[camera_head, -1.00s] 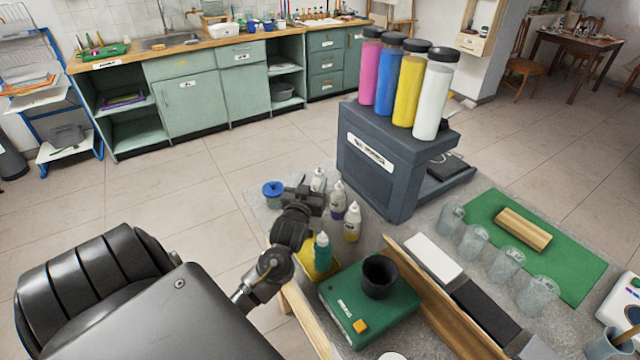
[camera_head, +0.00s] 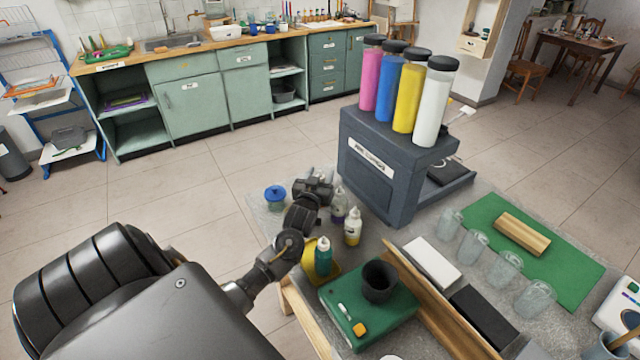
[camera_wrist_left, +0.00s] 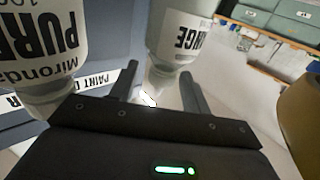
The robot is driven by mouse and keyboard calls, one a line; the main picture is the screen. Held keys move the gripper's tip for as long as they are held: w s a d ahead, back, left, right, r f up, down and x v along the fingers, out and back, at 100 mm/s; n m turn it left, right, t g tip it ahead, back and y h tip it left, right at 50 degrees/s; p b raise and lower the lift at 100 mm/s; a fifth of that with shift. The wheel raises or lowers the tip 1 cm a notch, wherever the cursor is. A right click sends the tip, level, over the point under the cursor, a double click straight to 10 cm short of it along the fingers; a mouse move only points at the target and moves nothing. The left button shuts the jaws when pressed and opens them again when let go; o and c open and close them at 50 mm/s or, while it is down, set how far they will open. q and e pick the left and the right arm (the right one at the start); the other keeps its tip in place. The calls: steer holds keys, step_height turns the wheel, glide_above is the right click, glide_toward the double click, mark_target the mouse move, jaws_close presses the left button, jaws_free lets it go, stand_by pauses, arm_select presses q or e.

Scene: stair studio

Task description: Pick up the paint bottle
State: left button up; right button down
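My left gripper (camera_head: 316,187) is over the far left part of the table, among small paint bottles. In the left wrist view its two fingers (camera_wrist_left: 162,88) are spread, with the nozzle of a bottle labelled "...ANGE" (camera_wrist_left: 185,38) showing between them; I see no clear contact. That bottle is hidden behind the gripper in the head view. A purple-based bottle (camera_head: 339,207) stands just right of the gripper and shows its "PURP..." label in the wrist view (camera_wrist_left: 40,45). A yellow bottle (camera_head: 352,228) and a teal bottle (camera_head: 323,257) stand nearer. My right gripper is not in view.
A blue-lidded jar (camera_head: 275,196) is left of the gripper. A dark grey dispenser (camera_head: 375,178) carrying tall colour cylinders stands behind right. A green box (camera_head: 350,322) with a black cup (camera_head: 380,278) is in front. A blurred yellowish shape (camera_wrist_left: 302,110) fills the wrist view's right edge.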

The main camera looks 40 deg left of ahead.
arm_select(q)
jaws_close()
stand_by(0.3)
steer(key=shift+r+b, duration=0.35)
steer(key=shift+r, duration=0.3)
steer(key=s+r+p, duration=0.5)
steer(key=s+r, duration=0.9)
steer(key=r, duration=0.3)
steer(key=shift+a+r, duration=0.35)
steer(key=shift+a, duration=0.1)
